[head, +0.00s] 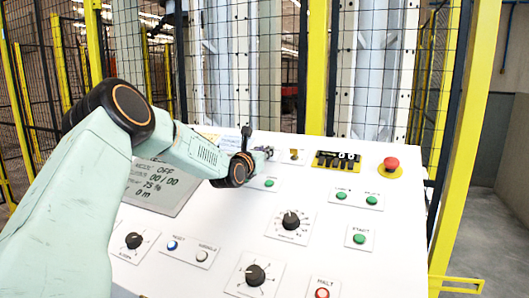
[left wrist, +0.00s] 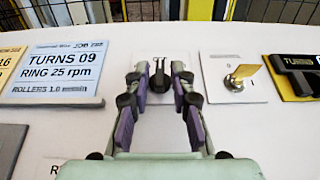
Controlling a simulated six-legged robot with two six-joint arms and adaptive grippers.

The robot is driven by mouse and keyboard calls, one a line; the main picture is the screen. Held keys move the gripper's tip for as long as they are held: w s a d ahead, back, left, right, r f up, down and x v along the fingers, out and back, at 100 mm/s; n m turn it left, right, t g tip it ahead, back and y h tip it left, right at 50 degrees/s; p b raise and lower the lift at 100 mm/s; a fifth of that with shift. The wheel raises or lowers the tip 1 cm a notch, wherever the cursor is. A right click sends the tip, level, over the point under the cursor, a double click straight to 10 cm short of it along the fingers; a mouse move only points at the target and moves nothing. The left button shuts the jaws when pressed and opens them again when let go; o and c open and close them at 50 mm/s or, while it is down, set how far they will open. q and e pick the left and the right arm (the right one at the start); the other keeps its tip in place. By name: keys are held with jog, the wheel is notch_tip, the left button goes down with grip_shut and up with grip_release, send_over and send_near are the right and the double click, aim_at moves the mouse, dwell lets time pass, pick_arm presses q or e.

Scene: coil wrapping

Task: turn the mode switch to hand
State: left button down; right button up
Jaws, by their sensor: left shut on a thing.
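The mode switch, a black knob (left wrist: 159,76) on a pale plate, is on the white panel between the two fingers of my left gripper (left wrist: 159,84) in the left wrist view. The gripper is shut on it, with purple pads on both sides. The knob's pointer looks roughly upright; its position labels cannot be read. In the head view my left gripper (head: 264,153) is at the panel's upper part and my arm hides most of the switch. My right gripper is not in view.
A brass key switch (left wrist: 240,77) is just right of the gripper. A counter (head: 336,160) and a red emergency button (head: 391,164) are farther right. A display (head: 160,185) is at left. Dials, lamps and buttons fill the lower panel (head: 225,222). Yellow-framed mesh fencing (head: 345,70) stands behind.

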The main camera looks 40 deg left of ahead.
pick_arm(q)
jog(key=shift+r, duration=0.15)
jog(key=shift+r+b, duration=0.1)
jog(key=shift+b, duration=0.2)
dwell(0.5)
jog(key=shift+w+d+n+g+y+b, duration=0.15)
jog(key=shift+n+g+y+b, duration=0.25)
jog(key=shift+n+y+b, duration=0.6)
jog(key=n+y+b, duration=0.1)
jog(key=n+g+y+b, duration=0.1)
jog(key=shift+d+f+n+g, duration=0.15)
jog(key=shift+f+n+g, duration=0.15)
jog(key=shift+n, duration=0.1)
jog(key=n+g+y+b, duration=0.1)
jog(key=n+g+y, duration=0.1)
jog(key=n, duration=0.1)
jog(key=shift+w+d+y, duration=0.1)
jog(key=shift+w+y, duration=0.05)
jog(key=shift+y, duration=0.25)
jog(key=shift+f+n+g+y, duration=0.1)
jog(key=shift+n+g+y, duration=0.7)
jog(key=shift+n+g, duration=0.9)
jog(key=shift+f+g, duration=0.1)
jog(key=shift+g, duration=0.3)
jog(key=c, duration=1.4)
grip_release()
jog(key=shift+r, duration=0.2)
jog(key=shift+c, duration=0.2)
